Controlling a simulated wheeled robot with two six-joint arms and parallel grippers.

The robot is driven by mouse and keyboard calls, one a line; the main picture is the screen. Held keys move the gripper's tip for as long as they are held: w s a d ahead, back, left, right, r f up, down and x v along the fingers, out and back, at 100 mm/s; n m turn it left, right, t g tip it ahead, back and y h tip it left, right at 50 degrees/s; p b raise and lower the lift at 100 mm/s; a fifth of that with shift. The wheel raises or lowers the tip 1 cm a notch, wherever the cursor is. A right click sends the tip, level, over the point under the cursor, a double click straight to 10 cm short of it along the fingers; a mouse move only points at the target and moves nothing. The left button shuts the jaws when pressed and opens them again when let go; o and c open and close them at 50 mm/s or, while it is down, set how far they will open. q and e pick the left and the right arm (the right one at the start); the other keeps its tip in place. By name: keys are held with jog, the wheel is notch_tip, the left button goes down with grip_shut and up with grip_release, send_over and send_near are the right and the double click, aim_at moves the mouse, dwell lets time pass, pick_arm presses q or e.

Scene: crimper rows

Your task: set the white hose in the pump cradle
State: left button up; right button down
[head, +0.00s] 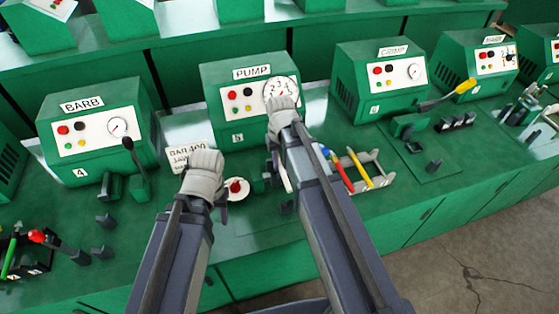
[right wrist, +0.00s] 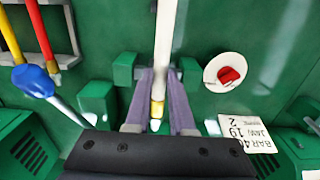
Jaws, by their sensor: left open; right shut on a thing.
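The white hose (right wrist: 165,40) with its brass end fitting (right wrist: 157,108) is between the fingers of my right gripper (right wrist: 160,105). In the head view a short piece of the hose (head: 285,175) shows beside my right forearm; my right gripper (head: 274,138) is in front of the PUMP unit (head: 240,75). The pump cradle seems to be the green blocks (right wrist: 190,76) on either side of the hose in the right wrist view; I cannot tell whether the hose rests between them. My left gripper (head: 212,190) is left of the red button, its fingers mostly hidden.
A red button on a white disc (head: 238,189) sits between my arms. A rack (head: 378,166) with coloured-handled tools is right of my right arm. A label card (head: 178,155) lies behind my left gripper. BARB (head: 90,120) and CRIMP (head: 375,80) units flank the pump.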

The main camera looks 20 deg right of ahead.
pick_arm(q)
jog(key=shift+f+b, duration=5.15)
jog(key=shift+f, duration=0.1)
pick_arm(e)
jog(key=shift+f, duration=5.25)
jog(key=c, duration=0.7)
grip_release()
pick_arm(q)
jog(key=shift+r, duration=0.15)
pick_arm(e)
jog(key=shift+r, duration=0.15)
notch_tip(320, 180, up, 8)
jog(key=p, duration=0.8)
pick_arm(q)
notch_tip(320, 180, up, 8)
pick_arm(e)
jog(key=shift+f, duration=0.2)
pick_arm(q)
jog(key=shift+f, duration=0.2)
